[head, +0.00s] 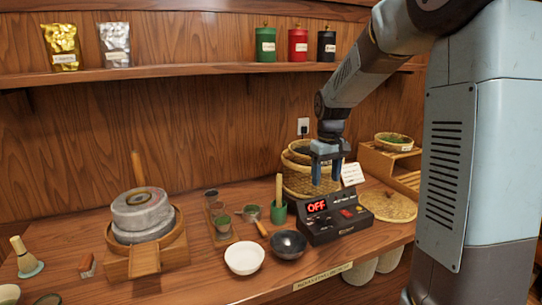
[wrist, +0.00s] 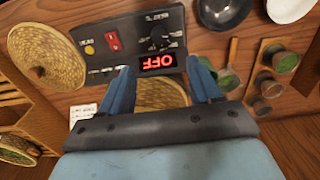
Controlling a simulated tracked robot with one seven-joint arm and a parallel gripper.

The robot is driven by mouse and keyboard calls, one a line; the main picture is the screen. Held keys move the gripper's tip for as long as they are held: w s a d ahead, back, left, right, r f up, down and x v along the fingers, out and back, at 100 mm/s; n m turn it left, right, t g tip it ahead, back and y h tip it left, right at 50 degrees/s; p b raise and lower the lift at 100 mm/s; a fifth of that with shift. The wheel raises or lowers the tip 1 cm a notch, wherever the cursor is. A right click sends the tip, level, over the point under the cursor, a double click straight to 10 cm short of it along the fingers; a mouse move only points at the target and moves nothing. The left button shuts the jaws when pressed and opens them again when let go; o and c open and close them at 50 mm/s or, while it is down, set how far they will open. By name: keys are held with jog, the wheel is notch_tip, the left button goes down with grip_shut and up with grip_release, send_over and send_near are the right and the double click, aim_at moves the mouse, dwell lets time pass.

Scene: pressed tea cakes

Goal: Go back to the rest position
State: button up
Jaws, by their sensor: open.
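My gripper (head: 327,172) is open and empty. In the head view it hangs pointing down over the back of a black control box (head: 337,222) whose red display reads OFF. In the wrist view my gripper's two blue fingers (wrist: 163,92) stand apart with nothing between them. The control box (wrist: 130,45) lies beyond the fingertips there, with its display, a red switch and a yellow button in sight. A stack of woven baskets (head: 297,181) stands behind the gripper and is partly hidden by it.
A black bowl (head: 288,245) and a white bowl (head: 244,258) sit left of the box. A stone mill (head: 143,214) stands further left. A round woven mat (head: 388,206) lies at the right. A shelf (head: 200,71) with tins and pouches runs along the wall.

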jog(key=s+r+m+t, duration=0.1)
jog(key=s+r, duration=0.2)
jog(key=s, duration=0.6)
jog(key=s+r+m+t, duration=0.1)
jog(key=s+r+t, duration=0.1)
jog(key=s, duration=0.7)
jog(key=s+r+m+t, duration=0.1)
jog(key=s+r, duration=0.3)
jog(key=s, duration=0.5)
jog(key=shift+s+d+r+m+t, duration=0.2)
jog(key=shift+s+r+m+t, duration=0.15)
jog(key=shift+t, duration=0.35)
